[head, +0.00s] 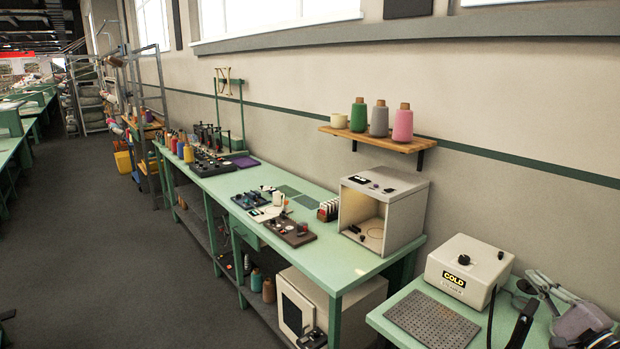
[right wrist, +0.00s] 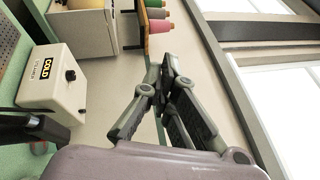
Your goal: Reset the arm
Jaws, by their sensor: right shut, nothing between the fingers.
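My right gripper (head: 538,279) is at the right edge of the head view, over the green bench beside the white box marked COLD (head: 468,268). In the right wrist view its fingers (right wrist: 167,66) are closed together with nothing between them. The fingers are in the air, apart from the COLD box, which also shows at the left of that view (right wrist: 55,85). My left gripper is not in view; only a small dark shape shows at the left edge of the head view.
A perforated grey plate (head: 432,318) lies on the near bench. An open-fronted white cabinet (head: 408,188) stands on the long green bench (head: 345,262). A wall shelf (head: 375,138) carries several thread cones. A black part (head: 523,322) rises near the gripper. The floor at left is clear.

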